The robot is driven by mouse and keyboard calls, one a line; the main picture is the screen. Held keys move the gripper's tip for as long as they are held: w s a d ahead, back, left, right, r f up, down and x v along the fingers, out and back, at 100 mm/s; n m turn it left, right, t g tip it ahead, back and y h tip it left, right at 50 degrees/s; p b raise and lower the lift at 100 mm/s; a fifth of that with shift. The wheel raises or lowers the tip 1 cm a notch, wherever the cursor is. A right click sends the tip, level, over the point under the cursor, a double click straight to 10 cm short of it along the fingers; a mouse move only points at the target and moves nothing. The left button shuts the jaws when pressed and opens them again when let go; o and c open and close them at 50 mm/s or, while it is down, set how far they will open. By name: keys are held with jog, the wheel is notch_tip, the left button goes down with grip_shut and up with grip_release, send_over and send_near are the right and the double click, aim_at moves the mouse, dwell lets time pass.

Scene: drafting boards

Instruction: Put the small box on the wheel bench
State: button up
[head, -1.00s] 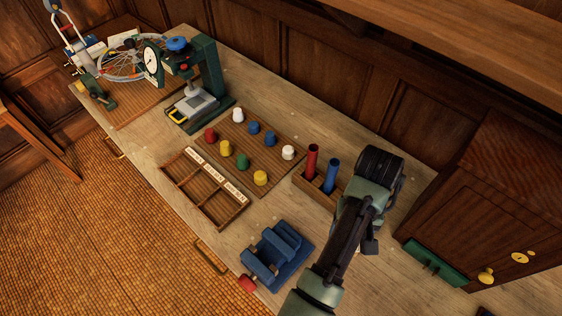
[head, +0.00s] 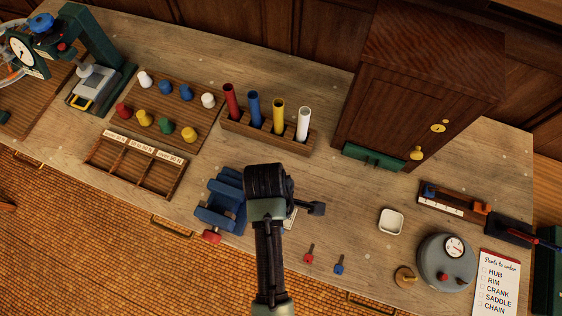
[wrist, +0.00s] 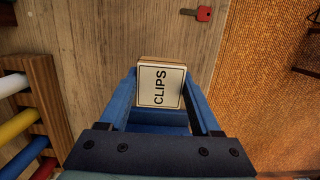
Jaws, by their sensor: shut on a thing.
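The small box (wrist: 160,88), pale with a black CLIPS label and tan edges, sits between the fingertips of my gripper (wrist: 160,76) in the wrist view. My gripper is shut on it. In the head view my arm hides most of the gripper, and only a white labelled sliver of the box (head: 291,217) shows beside the wrist. At the far left of the head view is the wheel bench, a brown wooden board (head: 38,98) cut off by the picture edge. Only part of the wheel (head: 8,78) shows there, behind a green stand with a dial.
A blue vise (head: 219,203) is just left of my wrist. A tube rack (head: 268,136), a peg board (head: 178,112) and a divided tray (head: 133,167) stand between my arm and the board. Red (head: 310,253) and blue (head: 339,264) keys lie on the right. A cabinet (head: 400,85) stands behind.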

jog(key=shift+f, duration=2.8)
jog(key=shift+f, duration=0.1)
jog(key=o, duration=1.4)
